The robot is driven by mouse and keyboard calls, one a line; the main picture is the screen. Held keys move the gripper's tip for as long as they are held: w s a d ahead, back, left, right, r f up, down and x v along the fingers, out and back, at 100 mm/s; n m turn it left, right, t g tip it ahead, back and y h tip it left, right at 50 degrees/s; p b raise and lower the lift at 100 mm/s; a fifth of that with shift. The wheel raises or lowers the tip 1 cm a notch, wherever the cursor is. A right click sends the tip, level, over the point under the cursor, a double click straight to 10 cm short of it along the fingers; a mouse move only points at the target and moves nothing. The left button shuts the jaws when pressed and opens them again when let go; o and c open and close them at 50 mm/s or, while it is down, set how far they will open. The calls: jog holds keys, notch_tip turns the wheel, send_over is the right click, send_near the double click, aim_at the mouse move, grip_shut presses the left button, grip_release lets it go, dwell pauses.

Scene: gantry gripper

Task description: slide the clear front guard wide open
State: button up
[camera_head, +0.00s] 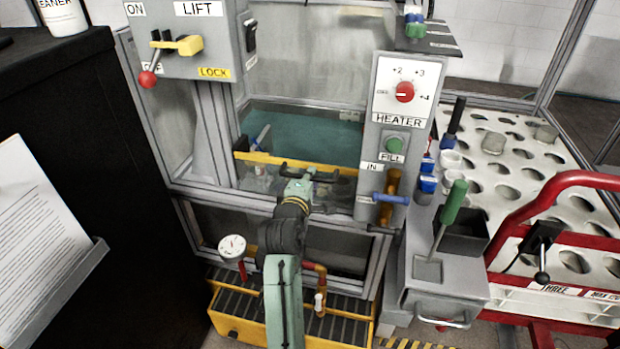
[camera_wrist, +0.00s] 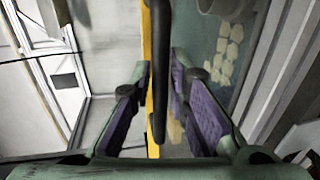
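The clear front guard has a yellow top edge (camera_head: 258,158) with a dark bar handle (camera_head: 328,176) on it. Below the edge its clear panel shows the inside of the tank, partly hidden by my arm. My gripper (camera_head: 299,182) is at the handle's middle in the head view. In the wrist view the black handle bar (camera_wrist: 160,75) and the yellow edge (camera_wrist: 148,60) run between the two purple finger pads of my gripper (camera_wrist: 160,90). The fingers are open, with gaps visible on both sides of the bar.
A LIFT box (camera_head: 190,38) with a red-knobbed lever stands left of the opening. A HEATER panel (camera_head: 401,90) with a blue-handled valve (camera_head: 391,198) stands close on the right. A pressure gauge (camera_head: 232,247) and yellow-edged grating (camera_head: 245,325) lie below. Teal liquid (camera_head: 305,130) fills the tank behind.

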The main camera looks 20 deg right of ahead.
grip_shut()
dwell(0.4)
notch_tip(320, 180, down, 9)
jog(key=b, duration=0.4)
jog(key=shift+f, duration=0.1)
jog(key=shift+o, duration=2.1)
grip_release()
jog(key=shift+s, duration=0.1)
jog(key=v, duration=1.2)
jog(key=shift+r, duration=0.2)
